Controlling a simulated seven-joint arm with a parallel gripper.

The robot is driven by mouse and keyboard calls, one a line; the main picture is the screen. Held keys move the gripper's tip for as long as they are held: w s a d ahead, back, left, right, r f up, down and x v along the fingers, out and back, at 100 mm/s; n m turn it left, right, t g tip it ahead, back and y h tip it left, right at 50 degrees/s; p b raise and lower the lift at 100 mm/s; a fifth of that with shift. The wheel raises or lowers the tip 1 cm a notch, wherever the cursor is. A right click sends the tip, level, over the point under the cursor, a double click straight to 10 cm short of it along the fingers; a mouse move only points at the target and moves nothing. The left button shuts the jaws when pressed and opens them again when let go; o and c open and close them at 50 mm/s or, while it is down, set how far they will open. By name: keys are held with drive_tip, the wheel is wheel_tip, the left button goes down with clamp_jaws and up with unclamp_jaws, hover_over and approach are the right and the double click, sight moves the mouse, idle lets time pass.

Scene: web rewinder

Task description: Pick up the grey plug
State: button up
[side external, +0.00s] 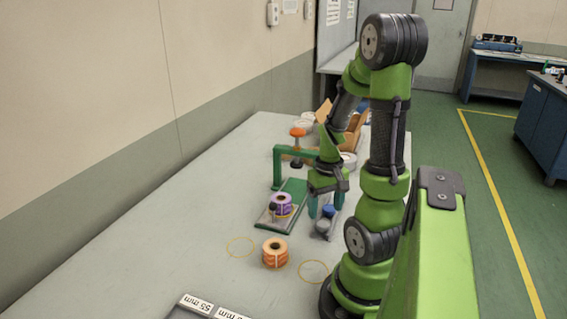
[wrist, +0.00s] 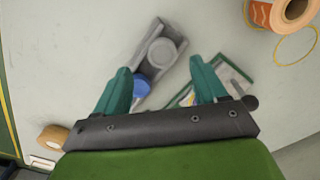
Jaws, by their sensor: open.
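The grey plug (side external: 322,227) sits at the near end of a small grey holder, beside a blue plug (side external: 329,210). In the wrist view the grey plug (wrist: 162,52) is a round grey disc on the grey holder (wrist: 157,30). The blue plug (wrist: 141,88) shows there beside my left finger, partly hidden. My gripper (side external: 325,206) is above the holder, pointing down. In the wrist view my gripper (wrist: 160,66) has its two teal fingers apart, with the grey plug appearing between and just beyond their tips. Nothing is held.
A green rewinder stand (side external: 291,152) with a purple roll (side external: 281,204) stands left of the holder. An orange roll (side external: 275,253) and yellow rings (side external: 314,272) lie nearer. A cardboard box (side external: 355,134) is behind. The table's left side (side external: 190,215) is clear.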

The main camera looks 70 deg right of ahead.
sight(324, 223)
drive_tip(key=f, duration=0.4)
drive_tip(key=shift+a+f, duration=0.15)
drive_tip(key=shift+a, duration=0.15)
drive_tip(key=shift+c, duration=0.3)
drive_tip(key=c, duration=1.1)
drive_tip(key=shift+o, duration=0.2)
wheel_tip(324, 223, up, 10)
